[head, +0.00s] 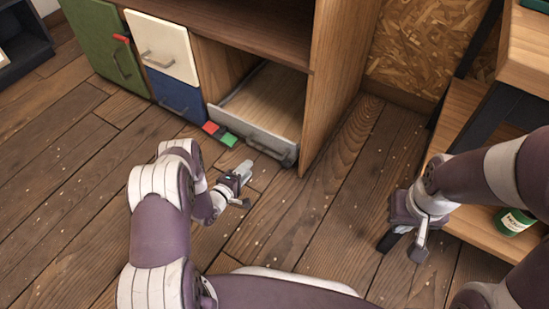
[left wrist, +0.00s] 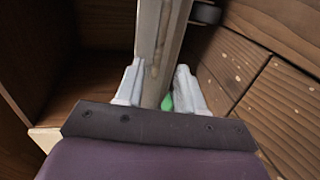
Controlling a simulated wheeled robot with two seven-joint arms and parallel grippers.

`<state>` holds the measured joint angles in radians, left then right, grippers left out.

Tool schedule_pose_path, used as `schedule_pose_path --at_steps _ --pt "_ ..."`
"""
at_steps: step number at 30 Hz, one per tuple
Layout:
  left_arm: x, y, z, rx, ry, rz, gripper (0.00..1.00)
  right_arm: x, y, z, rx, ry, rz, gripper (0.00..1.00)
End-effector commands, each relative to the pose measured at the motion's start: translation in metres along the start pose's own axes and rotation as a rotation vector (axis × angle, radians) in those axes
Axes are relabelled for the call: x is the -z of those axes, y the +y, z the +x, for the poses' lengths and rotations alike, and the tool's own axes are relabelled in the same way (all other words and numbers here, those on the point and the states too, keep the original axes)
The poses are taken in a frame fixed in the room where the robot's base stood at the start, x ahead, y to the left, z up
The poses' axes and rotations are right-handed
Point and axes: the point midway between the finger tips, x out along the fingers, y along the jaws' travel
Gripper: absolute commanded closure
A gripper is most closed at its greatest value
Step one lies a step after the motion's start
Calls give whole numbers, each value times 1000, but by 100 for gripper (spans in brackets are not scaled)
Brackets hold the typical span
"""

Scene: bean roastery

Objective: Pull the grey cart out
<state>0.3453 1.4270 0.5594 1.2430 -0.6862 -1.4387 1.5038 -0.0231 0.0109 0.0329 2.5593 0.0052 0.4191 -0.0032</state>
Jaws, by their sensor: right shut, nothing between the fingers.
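The grey cart (head: 245,127) is low, with a grey front wall and a dark bar handle (head: 266,148). It sits in the open lower right bay of the cabinet, its front near the cabinet's front edge. My left gripper (head: 243,167) is just in front of the cart, close to the handle. In the left wrist view its fingers (left wrist: 158,88) are spread, and the cart's grey wall (left wrist: 163,40) shows between them in the picture. I cannot tell whether they touch it. My right gripper (head: 418,252) is shut and empty, far right of the cart.
White (head: 163,45) and blue (head: 177,95) drawer fronts and a green door (head: 100,40) are left. A wooden shelf (head: 470,130) with a green can (head: 513,222) stands right. The front floor is clear.

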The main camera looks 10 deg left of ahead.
Motion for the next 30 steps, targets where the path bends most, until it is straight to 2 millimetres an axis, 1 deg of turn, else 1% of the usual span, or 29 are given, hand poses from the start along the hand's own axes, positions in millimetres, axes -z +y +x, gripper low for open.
schedule_pose_path --at_steps 2,5,6,12,15,18,20,27,28,29,30 --pt "0 -4 10 0 -1 -11 62 -1 0 10 0 -1 0 100" --pt "0 -8 33 0 -2 -9 62 -3 0 26 0 -1 0 100" --pt "-1 -9 44 0 -3 -7 62 -4 0 34 0 -1 0 100" --pt "0 -9 94 0 0 -7 62 -8 0 65 0 -2 0 100" --pt "0 -8 111 2 1 -8 62 -10 0 75 0 -1 0 100" --pt "0 -5 121 3 1 -9 62 -10 0 80 0 -1 0 100" --pt "0 -3 124 4 1 -9 62 -10 0 81 0 -1 0 100" --pt "0 -1 125 5 2 -9 62 -10 0 79 0 -1 0 100" --pt "1 -1 125 5 2 -9 68 -10 0 79 0 -1 0 100" --pt "1 -1 125 5 2 -9 78 -10 0 79 0 -1 0 100" --pt "1 -1 125 5 2 -9 91 -10 0 79 0 -1 0 100"
